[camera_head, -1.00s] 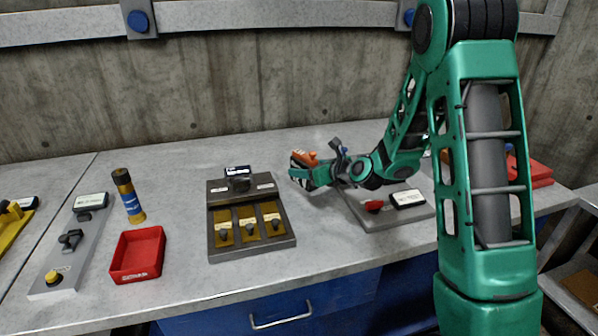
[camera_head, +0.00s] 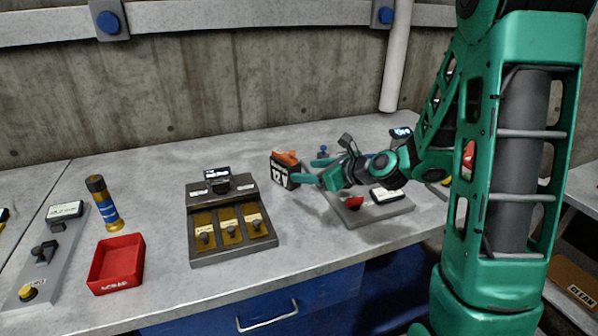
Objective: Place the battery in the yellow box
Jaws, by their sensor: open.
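The battery (camera_head: 283,176) is a black block with an orange top, marked 12V, upright on the grey bench right of the middle. My gripper (camera_head: 311,170) is just to its right, low over the bench, with its two teal fingers spread and pointing left toward the battery. The near finger's tip is close to the battery's right side; whether it touches I cannot tell. The gripper holds nothing that I can see. No yellow box shows in this view.
A dark panel with several yellow slots (camera_head: 232,237) stands left of the battery. A red tray (camera_head: 116,287) and a gold and blue cylinder (camera_head: 104,203) are further left. A grey switch board (camera_head: 385,214) lies under my arm. Bare bench lies behind the panel.

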